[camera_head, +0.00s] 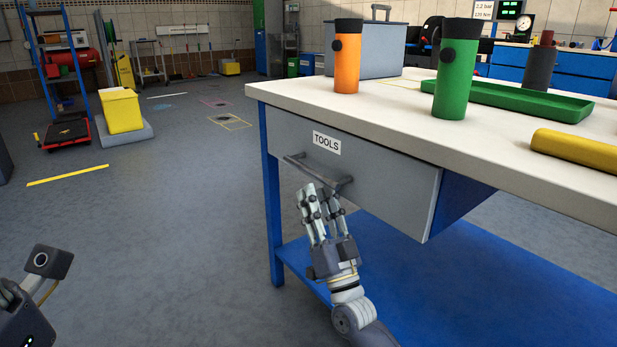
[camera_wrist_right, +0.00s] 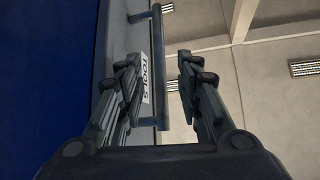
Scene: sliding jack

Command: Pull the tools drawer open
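The tools drawer (camera_head: 390,190) is a grey front under the white worktop, with a white "TOOLS" label (camera_head: 327,143). Its grey bar handle (camera_head: 318,172) runs across the front below the label. No gap or drawer inside shows. My right gripper (camera_head: 320,190) is open and reaches up at the handle from below. In the right wrist view, the handle (camera_wrist_right: 158,60) passes between the spread fingers (camera_wrist_right: 160,75), with space visible on both sides. The label (camera_wrist_right: 145,85) is partly hidden there by a finger. My left gripper (camera_head: 12,300) is at the bottom left corner, mostly cut off.
On the worktop (camera_head: 480,140) stand an orange flask (camera_head: 347,65) and a green flask (camera_head: 456,75). A green tray (camera_head: 515,99) and a yellow cylinder (camera_head: 578,149) are also there. A blue table leg (camera_head: 270,200) and blue lower shelf (camera_head: 440,285) lie below.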

